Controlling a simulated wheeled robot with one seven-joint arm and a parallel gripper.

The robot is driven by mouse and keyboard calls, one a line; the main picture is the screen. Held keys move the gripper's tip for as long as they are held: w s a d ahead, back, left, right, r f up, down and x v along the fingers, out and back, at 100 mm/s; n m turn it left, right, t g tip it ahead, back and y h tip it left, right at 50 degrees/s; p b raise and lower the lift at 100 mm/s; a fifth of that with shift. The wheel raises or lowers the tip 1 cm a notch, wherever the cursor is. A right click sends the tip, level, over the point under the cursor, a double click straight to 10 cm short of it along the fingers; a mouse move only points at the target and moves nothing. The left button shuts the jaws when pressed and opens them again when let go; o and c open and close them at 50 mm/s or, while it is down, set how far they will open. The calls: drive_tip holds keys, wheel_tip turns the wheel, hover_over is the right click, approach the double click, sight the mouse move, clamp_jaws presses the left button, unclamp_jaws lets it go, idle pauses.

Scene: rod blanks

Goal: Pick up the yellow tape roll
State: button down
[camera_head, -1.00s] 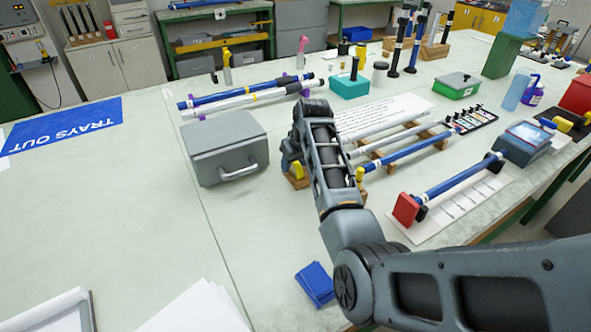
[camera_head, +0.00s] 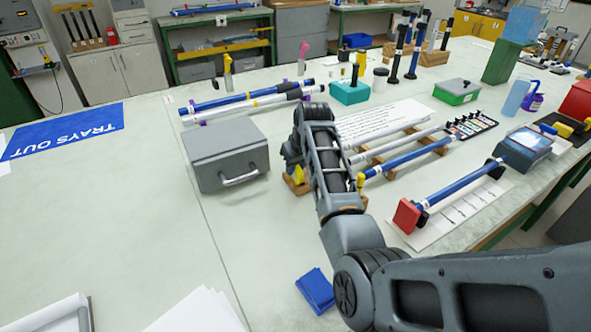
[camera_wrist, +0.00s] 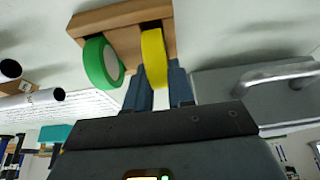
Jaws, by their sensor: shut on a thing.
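The yellow tape roll (camera_wrist: 154,58) stands on edge between my gripper's two fingers in the wrist view. My gripper (camera_wrist: 160,82) is shut on it, with a dark finger on each side. The roll is at the wooden holder (camera_wrist: 125,18); I cannot tell whether it still touches the wood. In the head view, a bit of the yellow roll (camera_head: 298,173) shows just left of my arm, by the holder (camera_head: 297,187). My gripper is mostly hidden behind my arm there.
A green tape roll (camera_wrist: 101,62) sits close beside the yellow one on the holder. A grey box with a handle (camera_head: 225,152) stands just left of my gripper. Rods on wooden rests (camera_head: 405,158) lie to the right.

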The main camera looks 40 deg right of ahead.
drive_tip(key=r, duration=0.3)
drive_tip(key=shift+s+d+r+b, duration=0.15)
drive_tip(key=shift+d+r+b, duration=0.2)
drive_tip(key=shift+d, duration=0.05)
drive_tip(key=s+d+r+b, duration=0.1)
drive_tip(key=s+d+r, duration=0.3)
drive_tip(key=d, duration=0.6)
wheel_tip(320, 180, up, 3)
drive_tip(key=shift+s+f+b, duration=0.15)
drive_tip(key=shift+f+b, duration=0.05)
drive_tip(key=shift+b, duration=0.1)
drive_tip(key=c, duration=1.5)
unclamp_jaws()
clamp_jaws()
